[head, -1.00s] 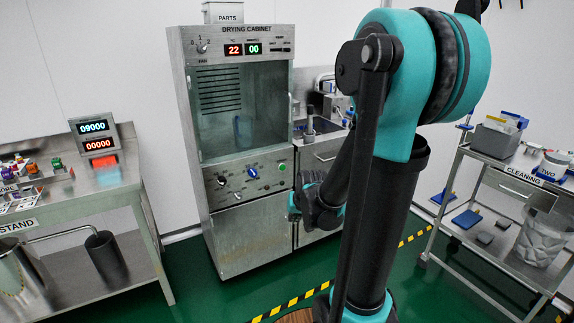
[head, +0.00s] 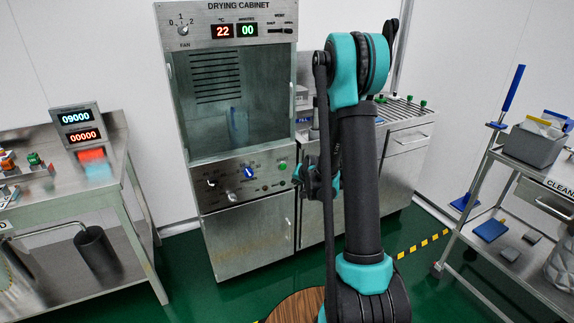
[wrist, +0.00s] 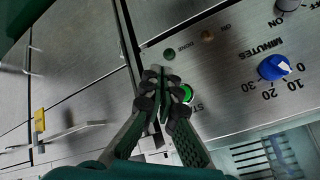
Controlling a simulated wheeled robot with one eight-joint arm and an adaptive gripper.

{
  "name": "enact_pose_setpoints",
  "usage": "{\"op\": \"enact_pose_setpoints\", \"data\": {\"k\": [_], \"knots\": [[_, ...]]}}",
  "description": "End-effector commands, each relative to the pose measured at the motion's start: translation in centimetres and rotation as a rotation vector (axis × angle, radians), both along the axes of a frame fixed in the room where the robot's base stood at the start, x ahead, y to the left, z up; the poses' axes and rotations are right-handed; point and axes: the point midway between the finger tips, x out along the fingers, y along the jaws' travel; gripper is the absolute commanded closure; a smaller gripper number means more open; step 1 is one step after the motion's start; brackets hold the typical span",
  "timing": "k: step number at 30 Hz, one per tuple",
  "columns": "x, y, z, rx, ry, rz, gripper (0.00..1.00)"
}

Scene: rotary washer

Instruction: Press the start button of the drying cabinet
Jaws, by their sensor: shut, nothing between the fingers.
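The drying cabinet (head: 200,100) stands upright, a steel box with a glass window and a control panel below it. Its green start button (head: 283,166) is at the panel's right end. In the wrist view the green start button (wrist: 187,93) shows just right of my fingertips, partly covered by them, as is its label. My gripper (wrist: 161,76) is shut and empty, close in front of the panel. I cannot tell whether it touches. In the head view my gripper (head: 300,176) is small and dark, just right of the button.
A blue minutes knob (wrist: 273,67), a dark green lamp (wrist: 169,54) and an orange lamp (wrist: 208,35) are near the button. The cabinet displays (head: 234,31) read 22 and 00. A stand table (head: 110,190) is at left, a cleaning cart (head: 500,165) at right.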

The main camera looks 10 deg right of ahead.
Motion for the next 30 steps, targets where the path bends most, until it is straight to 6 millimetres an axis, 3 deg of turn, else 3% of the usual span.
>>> {"op": "enact_pose_setpoints", "data": {"k": [17, 30], "knots": [[0.9, 0.2, -0.2, 0.004, -0.004, -0.004, 1.0], [6.0, 1.9, -0.2, 0.004, -0.005, -0.002, 1.0]]}}
